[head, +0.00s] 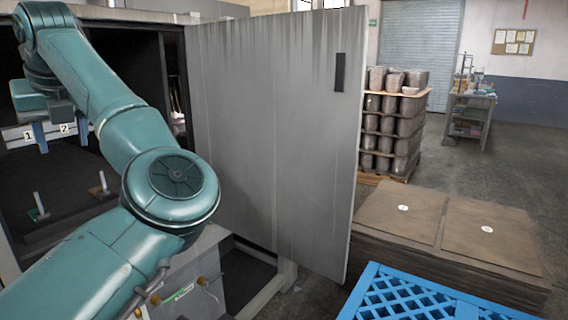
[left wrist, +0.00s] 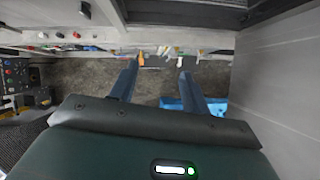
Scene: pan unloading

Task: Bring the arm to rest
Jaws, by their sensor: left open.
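My left gripper (head: 53,140) is at the far left in the head view, hanging in front of the dark open cabinet (head: 172,28), fingers pointing down. In the left wrist view its two blue fingers (left wrist: 158,72) are spread apart with nothing held between them. My left arm crosses the left side of the head view and hides part of the cabinet. A white strip (head: 13,136) with labels 1 and 2 shows behind the fingers. My right gripper is not in view.
The grey cabinet door (head: 275,130) stands wide open right of the arm. Upright metal handles (head: 40,205) stand on the dark surface inside. A blue crate (head: 430,300) is at lower right, by a brown flat-topped stack (head: 440,225). A loaded pallet (head: 392,180) stands behind.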

